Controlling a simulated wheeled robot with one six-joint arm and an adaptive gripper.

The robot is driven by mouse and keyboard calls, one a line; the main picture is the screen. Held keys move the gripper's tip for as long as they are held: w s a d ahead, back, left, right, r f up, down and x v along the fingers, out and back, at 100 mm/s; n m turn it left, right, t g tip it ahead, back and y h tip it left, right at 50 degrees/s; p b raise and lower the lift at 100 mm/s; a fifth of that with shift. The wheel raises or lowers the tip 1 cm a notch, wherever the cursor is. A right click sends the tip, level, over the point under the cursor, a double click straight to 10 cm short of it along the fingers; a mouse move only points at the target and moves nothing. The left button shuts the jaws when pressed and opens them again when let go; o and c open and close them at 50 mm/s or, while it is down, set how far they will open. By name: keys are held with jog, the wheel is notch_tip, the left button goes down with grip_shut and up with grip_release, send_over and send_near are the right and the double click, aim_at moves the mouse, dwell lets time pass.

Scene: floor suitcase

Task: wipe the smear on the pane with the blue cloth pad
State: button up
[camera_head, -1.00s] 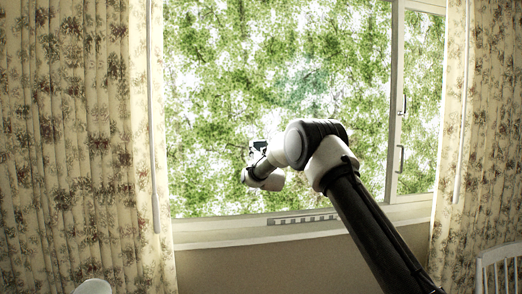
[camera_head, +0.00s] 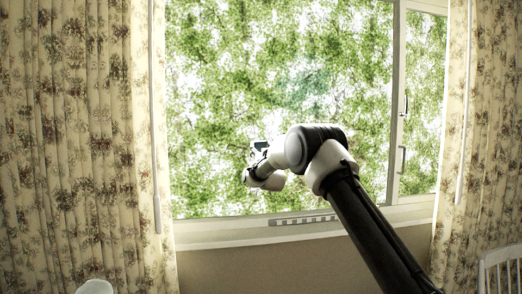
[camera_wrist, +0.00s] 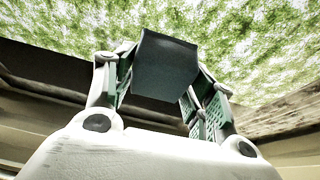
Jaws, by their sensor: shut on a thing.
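The pane (camera_head: 230,60) is the large window glass with green foliage behind it. A faint teal smear (camera_head: 305,88) shows on it, above and to the right of my gripper. My gripper (camera_wrist: 165,78) is shut on the dark blue cloth pad (camera_wrist: 166,62), which sits between its two fingers in the wrist view. In the head view my wrist is in front of the lower middle of the pane, and the fingers are mostly hidden or too small to read. I cannot tell whether the pad touches the glass.
The window sill (camera_head: 250,236) runs below the pane, with a slotted vent (camera_head: 302,219) on it. Floral curtains hang at the left (camera_head: 75,130) and right (camera_head: 484,120). A window handle (camera_head: 402,160) is on the right frame. A white chair (camera_head: 498,270) stands at lower right.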

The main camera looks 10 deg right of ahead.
jog(key=shift+w, duration=0.75)
jog(key=d, duration=1.1)
jog(key=shift+r, duration=0.1)
dwell(0.6)
jog(key=shift+a, duration=0.15)
jog(key=shift+a, duration=5.45)
